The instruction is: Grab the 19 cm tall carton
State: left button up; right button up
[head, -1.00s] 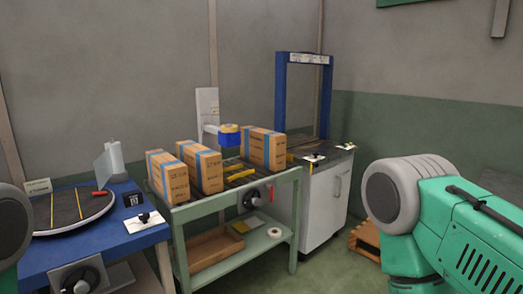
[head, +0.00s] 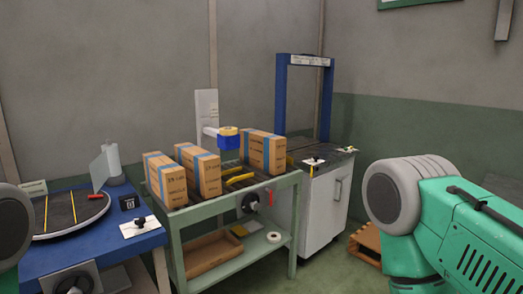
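Three brown cartons with blue tape stand upright on the green-framed conveyor table (head: 237,199). The left carton (head: 172,184) and the middle carton (head: 206,177) are close together at the left end. The right carton (head: 257,154) stands apart at the far right end. I cannot read their printed sizes, so I cannot tell which is 19 cm tall. Both grippers are out of view. Only part of my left arm (head: 8,222) and the upper part of my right arm (head: 455,230) show, well apart from the cartons.
A blue bench with a round turntable (head: 73,222) stands at the left. A blue arch (head: 282,100) rises over a white cabinet (head: 323,205) at the right. A tape dispenser (head: 229,138) sits behind the cartons. The lower shelf holds a tray (head: 213,250) and a tape roll (head: 274,237).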

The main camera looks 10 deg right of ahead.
aim_at(266, 152)
jog(key=i+l, duration=1.5)
jog(key=i, duration=0.2)
